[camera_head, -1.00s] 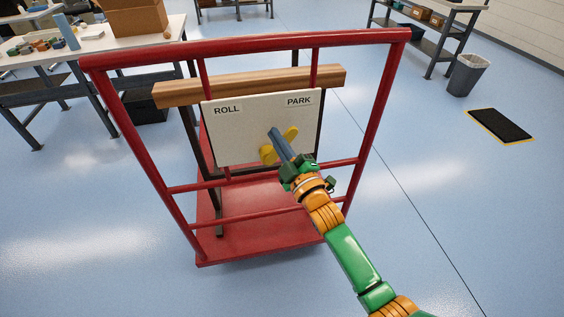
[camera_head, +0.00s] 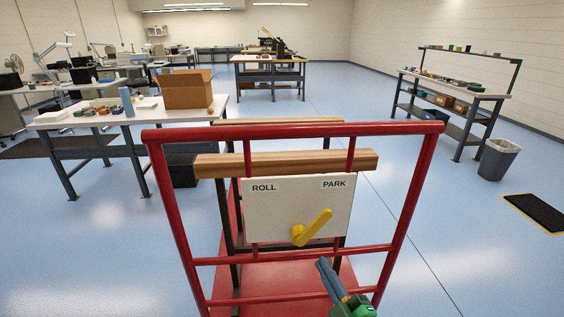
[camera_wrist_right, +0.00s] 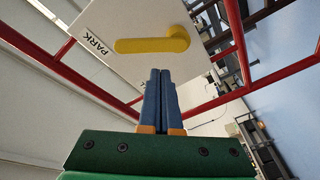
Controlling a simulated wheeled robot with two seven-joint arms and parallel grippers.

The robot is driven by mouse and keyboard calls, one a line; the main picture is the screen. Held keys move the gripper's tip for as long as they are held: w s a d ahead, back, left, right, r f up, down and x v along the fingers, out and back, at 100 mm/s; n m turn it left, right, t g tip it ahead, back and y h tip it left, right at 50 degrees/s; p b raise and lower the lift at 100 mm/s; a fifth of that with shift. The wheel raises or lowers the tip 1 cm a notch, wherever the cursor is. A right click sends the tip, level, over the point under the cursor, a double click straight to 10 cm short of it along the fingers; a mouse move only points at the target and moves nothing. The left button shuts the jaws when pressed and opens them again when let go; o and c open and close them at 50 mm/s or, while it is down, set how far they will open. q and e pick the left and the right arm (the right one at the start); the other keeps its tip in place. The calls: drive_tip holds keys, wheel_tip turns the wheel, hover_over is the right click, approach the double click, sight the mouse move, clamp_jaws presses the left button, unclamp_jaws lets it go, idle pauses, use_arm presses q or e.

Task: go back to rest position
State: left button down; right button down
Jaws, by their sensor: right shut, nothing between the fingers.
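My right gripper (camera_head: 328,272) is shut and empty, low in front of the red cart (camera_head: 290,131). It also shows in the right wrist view (camera_wrist_right: 160,75), its blue fingers together and apart from the lever. The yellow lever (camera_head: 313,228) sits on a white board (camera_head: 270,215) marked ROLL on the left and PARK on the right. The lever's free end tilts up to the right, toward PARK. In the right wrist view the lever (camera_wrist_right: 150,45) points at the PARK label. My left gripper is not in view.
A wooden beam (camera_head: 290,164) lies across the cart behind the board. A table with a cardboard box (camera_head: 187,90) stands at the left. A shelf bench (camera_head: 455,95), a grey bin (camera_head: 497,160) and a black mat (camera_head: 537,211) are at the right.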

drive_tip(key=s+d+f+m+g+h, duration=0.2)
drive_tip(key=s+f+m+g, duration=0.15)
drive_tip(key=f, duration=0.95)
drive_tip(key=s+d+f+m+g+h, duration=0.15)
drive_tip(key=s+f+g, duration=0.3)
drive_tip(key=f, duration=0.85)
drive_tip(key=s+f+m+g, duration=0.1)
drive_tip(key=s+f+g, duration=0.2)
drive_tip(key=s, duration=0.6)
drive_tip(key=s+d+f+m+g, duration=0.1)
drive_tip(key=s+f+m+g, duration=0.1)
drive_tip(key=s+f, duration=0.5)
drive_tip(key=s+d+f+m+g+h, duration=0.1)
drive_tip(key=s+f+g, duration=0.3)
drive_tip(key=s, duration=0.9)
wheel_tip(320, 180, down, 2)
drive_tip(key=shift+d+m, duration=0.25)
drive_tip(key=shift+m, duration=0.45)
